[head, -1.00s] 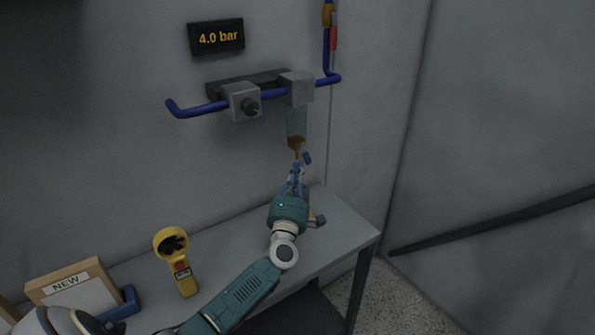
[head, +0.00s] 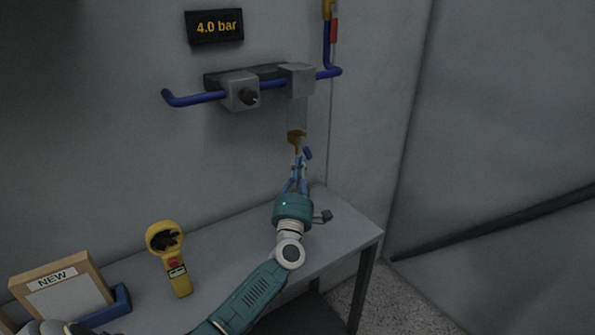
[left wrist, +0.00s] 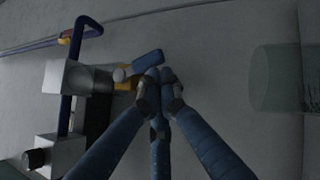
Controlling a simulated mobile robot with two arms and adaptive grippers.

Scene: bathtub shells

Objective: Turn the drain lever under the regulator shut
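Under the bowl, the blue drain lever (head: 308,153) sticks out to the right and slants. In the left wrist view the blue lever (left wrist: 148,62) lies just beyond the fingertips, touching them or nearly so. My left gripper (head: 301,160) reaches up from below to the lever. Its blue fingers (left wrist: 155,82) come together at the tips, with no clear gap between them. The tips partly hide the drain. My right gripper is not in view.
A display (head: 214,27) reads 4.0 bar. A grey valve block with a dark knob (head: 249,96) is left of the regulator. The table (head: 225,258) below bears a yellow meter (head: 168,256) and a framed NEW sign (head: 62,290). A translucent cylinder (left wrist: 280,78) shows at right.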

